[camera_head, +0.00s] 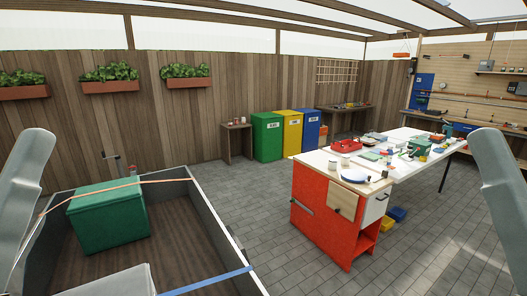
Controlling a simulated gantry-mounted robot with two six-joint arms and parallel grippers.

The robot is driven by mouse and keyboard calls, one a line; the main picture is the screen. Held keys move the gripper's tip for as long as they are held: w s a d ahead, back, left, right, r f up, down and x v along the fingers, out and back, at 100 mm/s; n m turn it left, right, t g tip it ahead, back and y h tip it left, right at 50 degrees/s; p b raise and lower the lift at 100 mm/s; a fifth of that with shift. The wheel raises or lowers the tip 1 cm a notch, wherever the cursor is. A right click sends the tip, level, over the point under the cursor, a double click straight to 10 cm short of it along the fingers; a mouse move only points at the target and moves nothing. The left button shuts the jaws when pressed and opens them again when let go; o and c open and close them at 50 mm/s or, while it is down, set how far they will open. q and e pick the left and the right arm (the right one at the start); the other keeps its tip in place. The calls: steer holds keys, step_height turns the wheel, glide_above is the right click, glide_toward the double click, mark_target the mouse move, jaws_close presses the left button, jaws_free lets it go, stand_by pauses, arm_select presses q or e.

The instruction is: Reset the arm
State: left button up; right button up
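My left arm (25,190) shows as a pale grey link at the left edge. My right arm (497,205) shows as a pale grey link at the right edge. Both links stand steeply, one at each side of the view, and touch nothing that I can make out. Neither gripper is in view, so I cannot see their fingers or whether they hold anything.
A grey-walled cargo bed (196,212) with a green box (107,217) and straps lies front left. A red cabinet (320,222) and cluttered white worktable (425,169) stand right. Green, yellow and blue bins (267,137) line the back. Paved floor (235,208) between is clear.

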step_height(320, 180, up, 22)
steer(key=p, duration=1.8)
step_height(320, 180, down, 42)
steer(key=b, duration=4.2)
steer(key=shift+f, duration=0.2)
